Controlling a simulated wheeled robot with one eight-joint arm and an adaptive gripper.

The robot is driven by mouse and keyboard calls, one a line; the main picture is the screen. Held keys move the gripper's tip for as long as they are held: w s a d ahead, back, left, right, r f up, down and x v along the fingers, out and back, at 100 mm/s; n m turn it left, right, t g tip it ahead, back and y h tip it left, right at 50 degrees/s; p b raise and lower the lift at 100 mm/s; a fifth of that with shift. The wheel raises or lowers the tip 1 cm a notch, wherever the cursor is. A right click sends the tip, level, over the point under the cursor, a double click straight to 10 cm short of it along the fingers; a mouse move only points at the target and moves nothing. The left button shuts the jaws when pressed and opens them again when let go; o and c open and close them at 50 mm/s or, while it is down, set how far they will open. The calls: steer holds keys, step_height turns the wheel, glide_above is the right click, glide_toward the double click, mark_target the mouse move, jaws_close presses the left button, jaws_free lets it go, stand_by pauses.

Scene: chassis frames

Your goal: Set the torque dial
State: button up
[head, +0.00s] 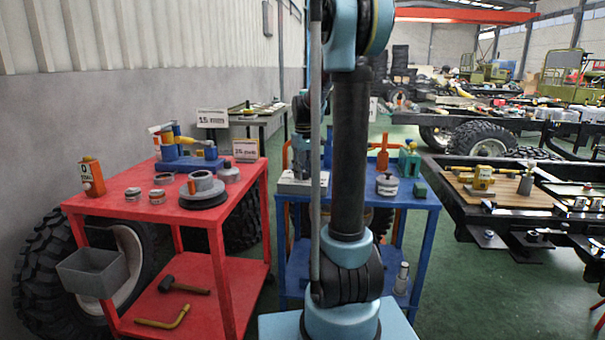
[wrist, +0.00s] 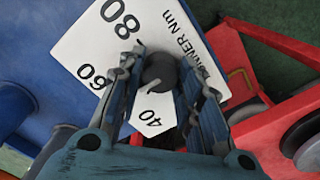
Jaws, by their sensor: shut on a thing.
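In the wrist view, a white dial plate (wrist: 82,45) carries the black numbers 40, 60 and 80 and lettering ending in "Nm". A dark round knob (wrist: 160,72) stands on the plate. My gripper (wrist: 157,66) has one finger on each side of the knob and is shut on it. A small pale mark shows on the knob, but which number it points to is unclear. In the head view, the pale dial unit (head: 296,186) sits at the left of the blue cart, below my gripper (head: 302,168). My arm hides part of it.
The blue cart (head: 418,200) also holds a small white pot (head: 387,185) and green blocks. A red cart (head: 120,220) with tins, a bottle and a blue vise stands to the left. A black chassis frame (head: 470,235) with tools is at the right. Green floor between is open.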

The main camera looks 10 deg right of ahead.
steer(key=n, duration=0.5)
steer(key=shift+w+n, duration=0.2)
steer(key=shift+n, duration=0.1)
steer(key=n, duration=0.4)
steer(key=shift+n, duration=0.3)
steer(key=n, duration=0.8)
steer(key=shift+n, duration=0.3)
steer(key=o, duration=1.1)
steer(key=shift+s, duration=0.1)
